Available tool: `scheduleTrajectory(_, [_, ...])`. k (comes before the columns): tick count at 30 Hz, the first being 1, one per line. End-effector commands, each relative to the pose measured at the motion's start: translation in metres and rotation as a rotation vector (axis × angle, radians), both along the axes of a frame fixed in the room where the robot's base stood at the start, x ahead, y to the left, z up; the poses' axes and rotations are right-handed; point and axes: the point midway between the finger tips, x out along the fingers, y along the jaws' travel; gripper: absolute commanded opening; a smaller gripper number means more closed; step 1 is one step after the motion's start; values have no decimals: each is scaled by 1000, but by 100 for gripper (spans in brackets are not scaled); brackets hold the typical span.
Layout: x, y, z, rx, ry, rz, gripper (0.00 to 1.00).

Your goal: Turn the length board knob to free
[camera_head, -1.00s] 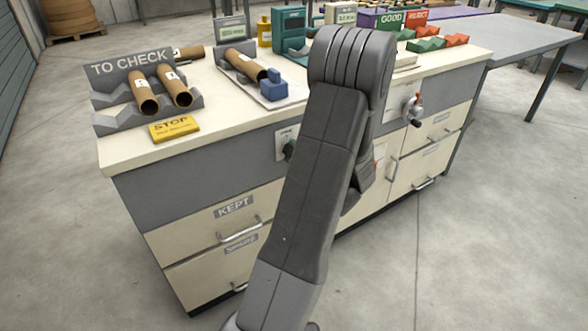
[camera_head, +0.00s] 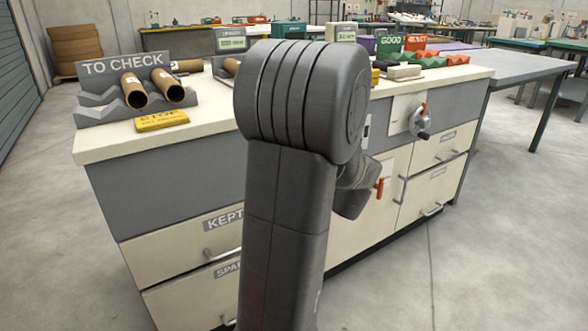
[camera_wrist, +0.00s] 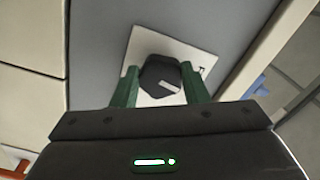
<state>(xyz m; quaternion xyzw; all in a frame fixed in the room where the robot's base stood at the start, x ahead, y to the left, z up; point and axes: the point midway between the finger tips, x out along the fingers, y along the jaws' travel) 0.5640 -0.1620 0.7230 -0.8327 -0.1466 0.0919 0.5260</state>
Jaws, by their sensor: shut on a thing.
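In the wrist view the length board knob (camera_wrist: 161,75) is a dark, angular knob with a pale mark on one side. It sits on a white plate (camera_wrist: 198,57) on a grey panel. My gripper (camera_wrist: 159,83) has its two green fingers on either side of the knob, shut on it. A small part of the plate's lettering shows at its right, too cut off to read. In the head view my arm hides the knob and the gripper.
The bench has a TO CHECK rack (camera_head: 125,85) with cardboard tubes and a yellow STOP block (camera_head: 162,121) on top. A crank handle (camera_head: 420,119) and a red handle (camera_head: 379,187) are on the front, right of my arm. Floor is clear in front of the drawers (camera_head: 190,297).

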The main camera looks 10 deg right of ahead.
Motion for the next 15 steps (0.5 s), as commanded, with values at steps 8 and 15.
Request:
scheduleTrajectory(8, [0, 0, -2, -133, -44, 3, 18])
scheduleTrajectory(15, [0, 0, -2, -181, -62, 3, 18])
